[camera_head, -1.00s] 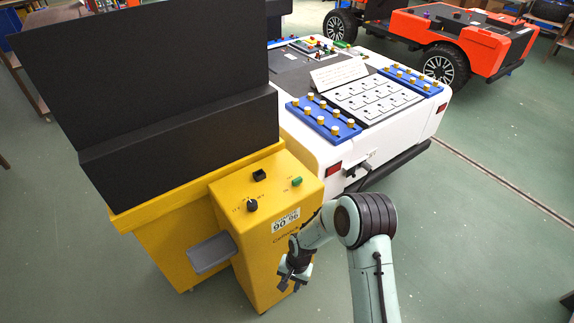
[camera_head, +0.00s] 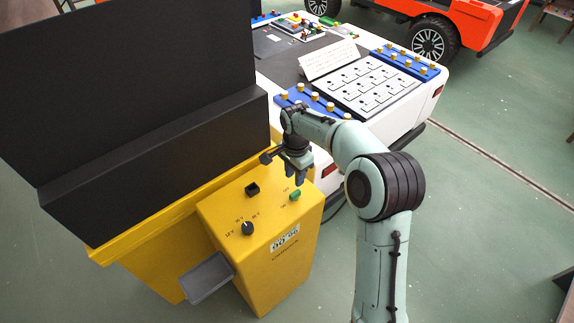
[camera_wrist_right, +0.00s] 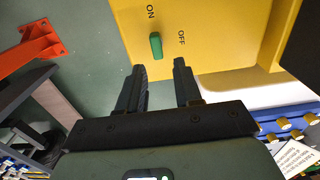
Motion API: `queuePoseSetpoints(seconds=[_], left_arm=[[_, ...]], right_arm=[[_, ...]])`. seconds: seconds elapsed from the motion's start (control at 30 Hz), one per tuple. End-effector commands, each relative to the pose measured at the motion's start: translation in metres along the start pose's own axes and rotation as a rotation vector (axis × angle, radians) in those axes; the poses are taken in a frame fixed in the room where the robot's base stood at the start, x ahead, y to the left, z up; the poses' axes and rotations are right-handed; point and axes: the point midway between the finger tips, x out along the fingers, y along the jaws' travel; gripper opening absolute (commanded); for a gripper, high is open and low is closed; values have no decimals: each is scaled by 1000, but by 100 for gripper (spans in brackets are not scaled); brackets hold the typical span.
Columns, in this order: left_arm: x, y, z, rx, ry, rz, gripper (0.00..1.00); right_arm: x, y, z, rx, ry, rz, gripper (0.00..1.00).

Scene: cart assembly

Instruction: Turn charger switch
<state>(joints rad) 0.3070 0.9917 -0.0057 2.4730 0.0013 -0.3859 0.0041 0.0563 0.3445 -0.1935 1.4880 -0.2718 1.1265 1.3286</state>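The charger (camera_head: 285,255) is a yellow box with a sloped top panel. On it sit a green switch (camera_head: 295,195), a black round knob (camera_head: 247,228) with voltage marks and a small black block (camera_head: 252,189). My right gripper (camera_head: 296,177) hangs just above the green switch, fingers pointing down. In the right wrist view the gripper (camera_wrist_right: 159,68) is open and empty. The green switch (camera_wrist_right: 155,45) lies just beyond the fingertips, roughly between their lines, with its length toward the ON label; OFF is beside it. I see no contact. My left gripper is not in view.
A large black panel (camera_head: 120,90) stands on the yellow cabinet at the left. The white cart (camera_head: 410,115) stands close behind my right arm. An orange cart (camera_head: 478,30) is farther back.

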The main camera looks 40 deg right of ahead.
Motion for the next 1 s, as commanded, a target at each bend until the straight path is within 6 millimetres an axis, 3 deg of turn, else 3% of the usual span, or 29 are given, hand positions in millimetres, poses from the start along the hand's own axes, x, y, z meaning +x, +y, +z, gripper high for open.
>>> queuePoseSetpoints(seconds=[0.5, 0.77, 0.8, 0.9, 1.0], left_arm=[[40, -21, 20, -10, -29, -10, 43], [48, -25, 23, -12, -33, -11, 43], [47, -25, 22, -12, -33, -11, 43], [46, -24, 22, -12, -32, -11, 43], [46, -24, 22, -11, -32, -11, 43]], right_arm=[[60, 1, 1, -2, -1, 3, 34], [80, 0, 1, -3, -1, 1, 34], [80, 0, 1, -3, -1, 0, 31], [78, 0, 0, -2, -1, 0, 0], [78, 0, 0, -2, -1, 0, 0]])
